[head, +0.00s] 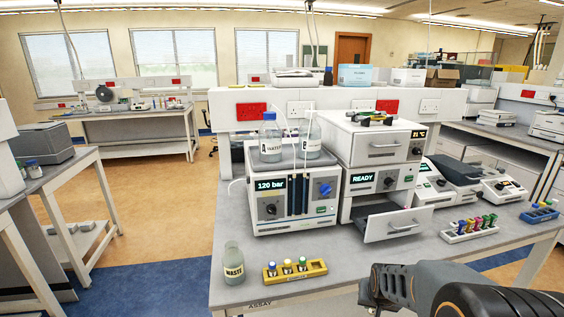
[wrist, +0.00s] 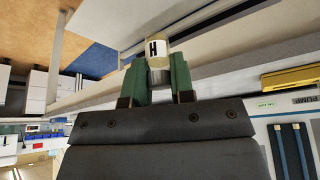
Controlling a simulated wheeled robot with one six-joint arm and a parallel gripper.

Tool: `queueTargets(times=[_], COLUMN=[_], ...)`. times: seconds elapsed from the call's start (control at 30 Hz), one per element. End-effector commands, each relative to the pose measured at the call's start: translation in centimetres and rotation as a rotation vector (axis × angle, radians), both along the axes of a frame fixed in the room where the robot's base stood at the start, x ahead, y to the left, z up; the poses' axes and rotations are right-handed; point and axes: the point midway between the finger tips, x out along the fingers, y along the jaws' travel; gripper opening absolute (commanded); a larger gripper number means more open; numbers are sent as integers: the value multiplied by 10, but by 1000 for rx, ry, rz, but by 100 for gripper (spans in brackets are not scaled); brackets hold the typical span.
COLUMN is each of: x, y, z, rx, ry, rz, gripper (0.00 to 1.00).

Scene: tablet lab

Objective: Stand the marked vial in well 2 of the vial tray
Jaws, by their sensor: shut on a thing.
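In the wrist view my gripper (wrist: 158,72) has its two green fingers shut on a small clear vial (wrist: 156,49) with a white label marked with a dark letter that looks like H. The vial sticks out past the fingertips, clear of the bench. In the head view my arm is at the lower right; the fingers and the held vial do not show. A yellow tray (head: 317,269) with several capped vials lies at the bench front, a white tray (head: 456,238) with coloured vials at the right, and a blue one (head: 533,217) farther right. Well numbers are not readable.
A WASTE bottle (head: 233,264) stands left of the yellow tray. The pump unit (head: 292,206) with two bottles on top is behind it. An open drawer (head: 394,224) juts out from the READY instrument. Bare bench lies between the yellow and white trays.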

Motion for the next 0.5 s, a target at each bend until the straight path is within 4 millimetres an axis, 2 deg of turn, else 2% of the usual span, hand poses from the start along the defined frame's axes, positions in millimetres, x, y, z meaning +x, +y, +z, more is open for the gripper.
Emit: queueTargets(times=[0.03, 0.2, 0.4, 0.5], x=[5, 18, 18, 16], y=[12, 46, 77, 86], z=[-18, -72, -121, -135], rx=[5, 6, 1, -2], ry=[12, 10, 7, 4], rz=[37, 149, 245, 275], gripper=[0, 0, 0, 0])
